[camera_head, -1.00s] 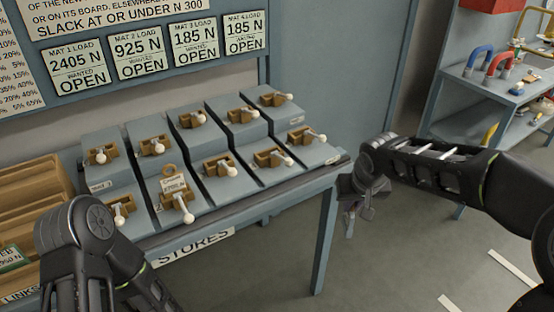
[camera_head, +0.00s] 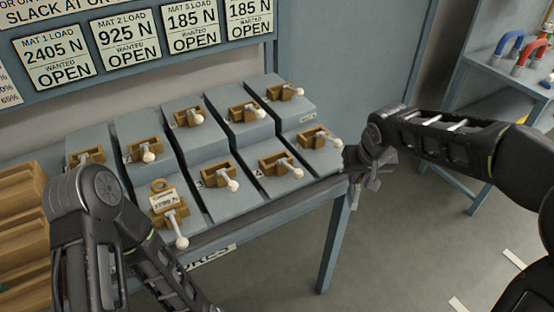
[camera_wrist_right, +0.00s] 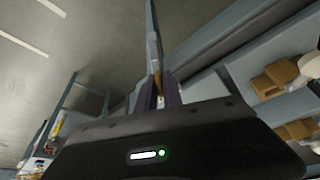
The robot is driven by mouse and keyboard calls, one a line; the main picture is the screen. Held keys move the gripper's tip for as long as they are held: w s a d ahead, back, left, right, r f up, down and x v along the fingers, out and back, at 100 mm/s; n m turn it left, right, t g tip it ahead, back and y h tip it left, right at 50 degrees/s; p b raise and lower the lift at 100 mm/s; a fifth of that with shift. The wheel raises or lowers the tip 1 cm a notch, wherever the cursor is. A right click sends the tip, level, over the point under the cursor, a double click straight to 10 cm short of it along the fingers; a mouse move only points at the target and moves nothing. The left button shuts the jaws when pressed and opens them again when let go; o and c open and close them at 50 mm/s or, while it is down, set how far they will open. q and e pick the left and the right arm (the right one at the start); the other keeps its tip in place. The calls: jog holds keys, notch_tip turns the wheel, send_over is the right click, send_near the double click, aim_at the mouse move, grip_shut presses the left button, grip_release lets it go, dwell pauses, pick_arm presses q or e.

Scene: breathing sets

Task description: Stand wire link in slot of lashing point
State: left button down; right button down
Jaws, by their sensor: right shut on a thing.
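My right gripper (camera_head: 366,176) hangs just off the right front corner of the stores table in the head view. In the right wrist view its fingers (camera_wrist_right: 159,94) are shut on a small thin tan-and-white piece (camera_wrist_right: 158,86). Most of that piece is hidden, so I cannot tell if it is the wire link. Brown slotted brackets with white-knobbed pins, which look like the lashing points, sit on grey stepped blocks. One is at the right front (camera_head: 307,137). The left front bracket (camera_head: 167,212) has a tag and a ring. My left gripper is out of view.
The stores table (camera_head: 262,205) carries the grey blocks. Wooden trays (camera_head: 18,238) stand at the left, partly behind my left arm. Load signs (camera_head: 128,38) hang behind. A shelf (camera_head: 505,70) with red and blue shackles stands at the right. The floor between is clear.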

aim_at(358, 189)
jog(key=shift+w, duration=0.15)
dwell(0.3)
jog(key=shift+s, duration=1.95)
jog(key=shift+w, duration=0.1)
